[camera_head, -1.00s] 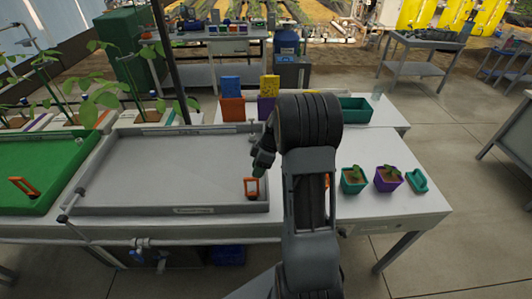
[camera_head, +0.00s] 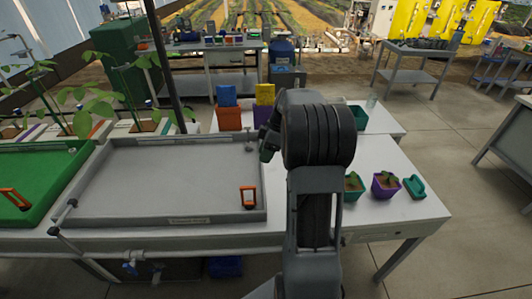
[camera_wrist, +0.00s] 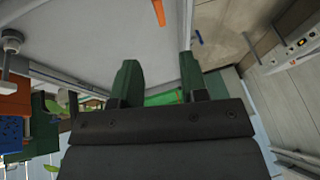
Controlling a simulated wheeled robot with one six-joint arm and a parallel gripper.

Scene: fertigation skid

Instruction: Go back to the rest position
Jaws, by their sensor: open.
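My arm rises in front of the white table in the head view, folded over at the top. My gripper (camera_head: 268,140) points left and down over the back right part of the grey tray (camera_head: 130,205). In the wrist view my gripper (camera_wrist: 157,75) shows two green fingers set apart with nothing between them. It is open and empty. An orange-handled item (camera_head: 248,196) stands at the tray's front right corner, clear of my gripper.
A teal pot (camera_head: 353,185) with a plant, a purple pot (camera_head: 385,185) and a teal tool (camera_head: 413,187) sit right of my arm. Orange (camera_head: 229,118) and purple pots stand behind, with blue and yellow blocks. A green tray (camera_head: 40,180) lies left.

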